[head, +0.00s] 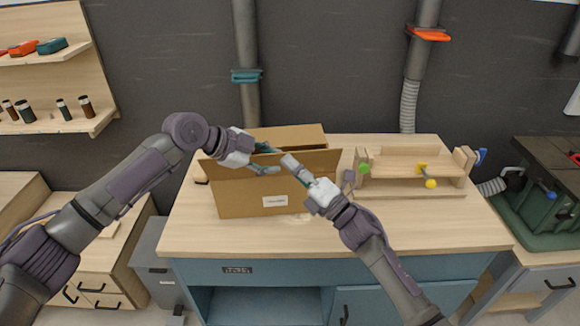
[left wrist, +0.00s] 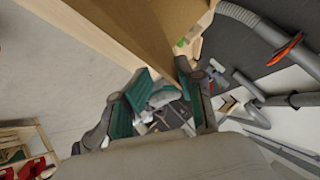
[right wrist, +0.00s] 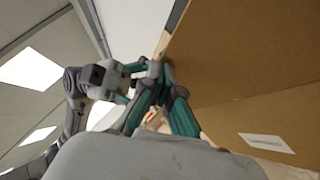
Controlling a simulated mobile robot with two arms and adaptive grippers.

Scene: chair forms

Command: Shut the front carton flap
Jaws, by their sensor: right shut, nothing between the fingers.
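The cardboard carton (head: 240,202) stands on the workbench, with a white label on its front wall. Its front flap (head: 322,161) stands raised along the front top edge and seems to lean outward. A back flap (head: 290,136) is also up. My left gripper (head: 272,160) is over the carton top at the front flap. Its teal fingers are apart in the left wrist view (left wrist: 160,95), close to a cardboard edge; contact is unclear. My right gripper (head: 289,165) is shut and empty in front of the flap; the right wrist view shows its fingertips (right wrist: 163,75) beside the cardboard.
A wooden fixture (head: 405,170) with coloured knobs stands right of the carton on the workbench (head: 420,228). A green machine (head: 550,190) is at far right. The bench front and right side are clear. My two grippers are very near each other.

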